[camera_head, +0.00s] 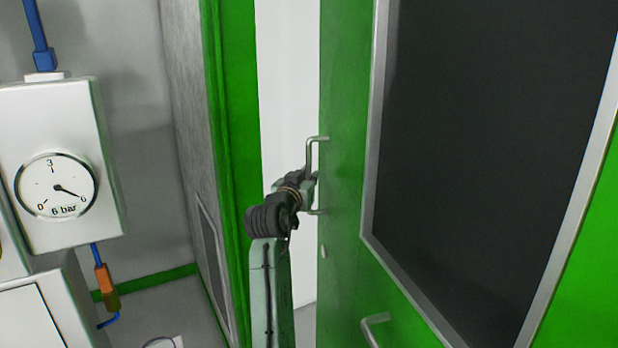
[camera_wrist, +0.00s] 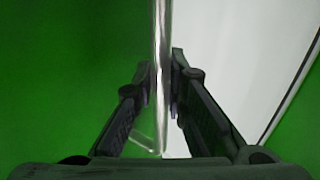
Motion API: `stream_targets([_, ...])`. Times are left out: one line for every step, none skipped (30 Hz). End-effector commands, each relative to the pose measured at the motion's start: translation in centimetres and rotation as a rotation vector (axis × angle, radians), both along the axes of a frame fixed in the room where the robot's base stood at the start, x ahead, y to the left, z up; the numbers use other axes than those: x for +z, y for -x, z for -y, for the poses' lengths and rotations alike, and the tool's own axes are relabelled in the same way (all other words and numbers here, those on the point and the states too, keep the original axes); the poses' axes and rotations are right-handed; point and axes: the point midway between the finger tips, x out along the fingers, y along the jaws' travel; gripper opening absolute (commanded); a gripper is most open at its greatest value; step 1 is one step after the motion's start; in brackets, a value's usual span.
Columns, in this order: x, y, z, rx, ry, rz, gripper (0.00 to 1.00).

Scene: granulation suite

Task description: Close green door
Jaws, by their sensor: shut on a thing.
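The green door (camera_head: 342,190) with a large dark window panel stands ajar on the right in the head view. A white gap shows between it and the green frame (camera_head: 238,150) on its left. A metal bar handle (camera_head: 318,139) is mounted upright near the door's left edge. My gripper (camera_head: 311,180) is at this handle, reaching from the left of the door edge. In the wrist view my gripper (camera_wrist: 162,95) has its two dark fingers on either side of the handle bar (camera_wrist: 160,40), shut on it. The fingertips are partly hidden in the head view.
A white box with a pressure gauge (camera_head: 56,187) is on the left, with blue hoses and an orange fitting (camera_head: 104,279). A second handle (camera_head: 374,325) shows low on the door. A grey wall panel (camera_head: 190,120) stands left of the frame.

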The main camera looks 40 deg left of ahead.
Motion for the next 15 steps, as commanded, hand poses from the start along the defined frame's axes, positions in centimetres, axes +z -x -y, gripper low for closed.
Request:
stream_targets([0.0, 0.0, 0.0, 0.000, 0.000, 0.000, 0.00])
stream_targets([0.0, 0.0, 0.0, 0.000, 0.000, 0.000, 0.00])
stream_targets([0.0, 0.0, 0.0, 0.000, 0.000, 0.000, 0.00])
stream_targets([0.0, 0.0, 0.0, 0.000, 0.000, 0.000, 0.00])
stream_targets([0.0, 0.0, 0.0, 0.000, 0.000, 0.000, 0.00])
stream_targets([0.0, 0.2, -0.1, 0.002, 0.001, 0.000, 0.00])
stream_targets([0.0, 0.4, -0.3, 0.005, 0.001, 0.000, 0.00])
stream_targets([0.0, 0.8, -0.5, 0.010, 0.001, 0.000, 0.00])
stream_targets([0.0, 1.4, -0.8, 0.018, 0.001, 0.001, 0.00])
stream_targets([0.0, 2.0, -1.2, 0.026, 0.000, 0.002, 0.00])
stream_targets([-0.1, 2.6, -1.6, 0.036, 0.001, 0.001, 0.00])
stream_targets([-0.1, 3.7, -2.2, 0.049, 0.001, 0.001, 0.00])
stream_targets([-0.1, 4.6, -2.7, 0.061, 0.001, 0.002, 0.00])
stream_targets([-0.2, 5.4, -3.1, 0.073, 0.001, 0.002, 0.00])
stream_targets([-0.2, 6.5, -3.6, 0.087, 0.001, 0.001, 0.00])
